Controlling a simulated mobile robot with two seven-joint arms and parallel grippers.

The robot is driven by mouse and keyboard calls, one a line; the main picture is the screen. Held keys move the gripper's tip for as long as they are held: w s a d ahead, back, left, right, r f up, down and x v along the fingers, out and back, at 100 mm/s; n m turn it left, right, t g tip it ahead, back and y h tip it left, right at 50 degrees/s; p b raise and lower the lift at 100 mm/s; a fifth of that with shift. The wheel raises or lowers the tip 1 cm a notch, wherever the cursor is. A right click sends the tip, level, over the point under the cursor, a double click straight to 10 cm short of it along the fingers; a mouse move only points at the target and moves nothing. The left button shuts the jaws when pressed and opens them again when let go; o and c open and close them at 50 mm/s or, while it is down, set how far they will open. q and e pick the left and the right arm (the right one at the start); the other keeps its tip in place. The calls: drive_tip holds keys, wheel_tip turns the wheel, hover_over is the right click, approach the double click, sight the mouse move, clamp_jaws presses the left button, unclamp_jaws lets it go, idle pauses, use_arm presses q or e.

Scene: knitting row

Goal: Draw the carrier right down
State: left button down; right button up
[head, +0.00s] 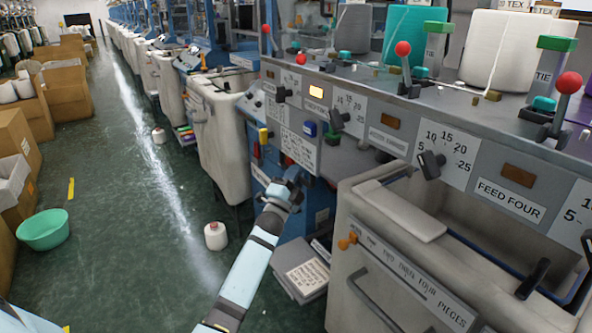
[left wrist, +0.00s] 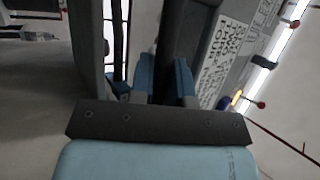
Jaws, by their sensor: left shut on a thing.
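My left gripper (head: 292,180) reaches the blue machine front, just below a white printed label panel (head: 298,149). In the left wrist view its two blue fingers (left wrist: 165,78) are shut on a dark upright bar (left wrist: 172,35). I take this bar to be the carrier, though no label on it can be read. The bar runs upward from between the fingers, beside a grey panel with printed text (left wrist: 226,50). In the head view the gripper hides most of the held part. My right gripper is not in view.
A large pale bin (head: 400,240) with a handle stands close to the right of my left arm. Grey boxes or booklets (head: 303,275) lie below the gripper. A white yarn cone (head: 216,236) and a green basin (head: 43,230) stand on the floor. The aisle is mostly clear.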

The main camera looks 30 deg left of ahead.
use_arm(q)
wheel_tip(320, 180, down, 5)
drive_tip(key=shift+d+f+b, duration=0.1)
drive_tip(key=shift+b, duration=1.1)
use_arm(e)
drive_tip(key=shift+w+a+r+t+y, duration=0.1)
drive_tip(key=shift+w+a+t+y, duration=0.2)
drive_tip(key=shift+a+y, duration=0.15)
use_arm(q)
drive_tip(key=shift+f, duration=0.1)
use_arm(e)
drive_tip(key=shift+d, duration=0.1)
use_arm(q)
drive_tip(key=c, duration=1.1)
unclamp_jaws()
drive_tip(key=shift+r, duration=0.2)
